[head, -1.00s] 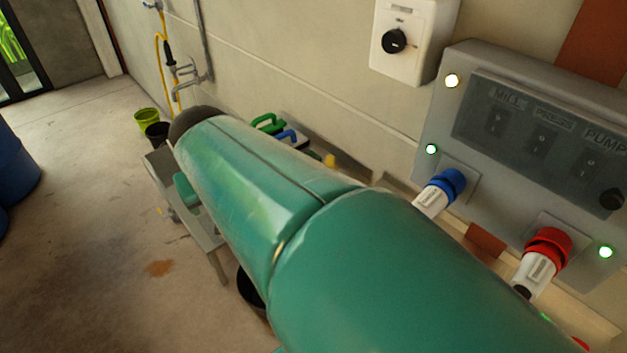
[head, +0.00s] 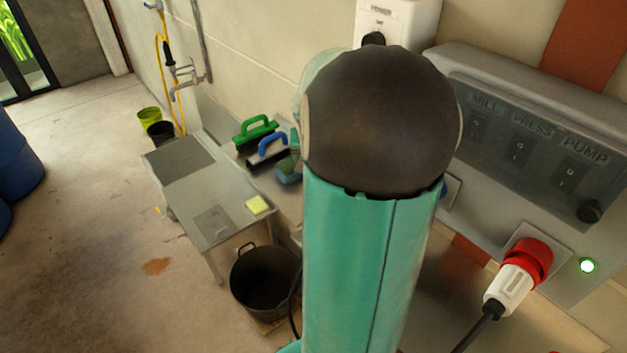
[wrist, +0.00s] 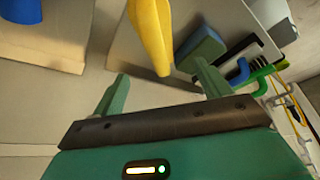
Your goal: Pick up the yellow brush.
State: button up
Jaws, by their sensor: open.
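In the wrist view a long yellow thing (wrist: 150,30), which looks like the yellow brush or its handle, reaches down from the top edge; its upper part is cut off. My gripper (wrist: 161,72) is open, with its two green fingers spread to either side of the yellow thing's lower end. Nothing is held, and I cannot tell whether they touch.
A green-handled brush (head: 256,131) and a blue-handled one (head: 270,147) lie by the wall. A grey bench (head: 190,190) carries a yellow sponge (head: 257,205). A black bucket (head: 265,285) stands below. A control panel with a red plug (head: 530,258) is at right.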

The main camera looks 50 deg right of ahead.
jog(key=x, duration=0.4)
jog(key=shift+s+a+x, duration=0.1)
jog(key=shift+s+x, duration=0.05)
jog(key=shift+x, duration=1.25)
jog(key=shift+s+a+x, duration=0.1)
jog(key=shift+x, duration=1.25)
jog(key=shift+f, duration=0.15)
jog(key=shift+c, duration=0.5)
jog(key=c, duration=1.1)
